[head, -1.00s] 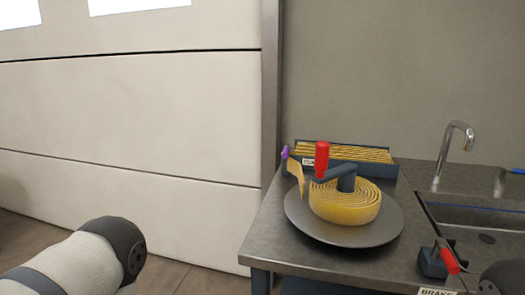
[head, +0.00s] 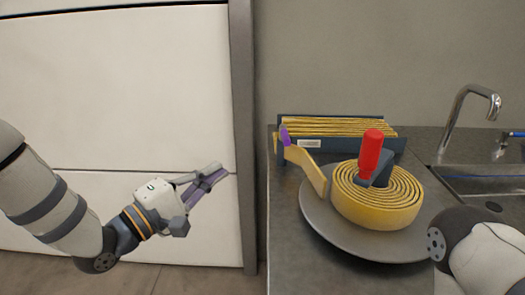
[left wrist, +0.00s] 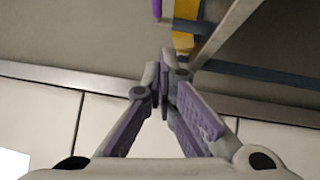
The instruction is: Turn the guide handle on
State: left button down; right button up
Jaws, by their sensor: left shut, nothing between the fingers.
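A purple-tipped handle (head: 285,136) stands at the left of the table, at the upper end of a yellow strip (head: 306,168) beside a coiled yellow roll (head: 378,205). A red upright grip (head: 370,154) sits on a dark crank (head: 378,178) over the roll. I cannot read which one is labelled guide. My left gripper (head: 217,176) is shut and empty, left of the table and apart from the purple-tipped handle. In the left wrist view its fingers (left wrist: 165,75) point towards the purple tip (left wrist: 157,9) and yellow strip (left wrist: 184,22). My right gripper is out of view.
The roll lies on a grey round plate (head: 330,228). Behind it is a dark rack (head: 330,125) of yellow sheets. A tap (head: 462,110) and a sink (head: 465,180) are at the right. My right arm (head: 480,245) crosses the lower right. The table's left edge lies beside my gripper.

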pick_arm(q)
send_near(281, 130)
jog(key=w+a, duration=0.2)
jog(key=d, duration=0.2)
jog(key=w+d, duration=0.1)
jog(key=d, duration=0.1)
jog(key=shift+w+d+r, duration=0.15)
jog(key=shift+w+d, duration=0.05)
jog(key=shift+d, duration=0.15)
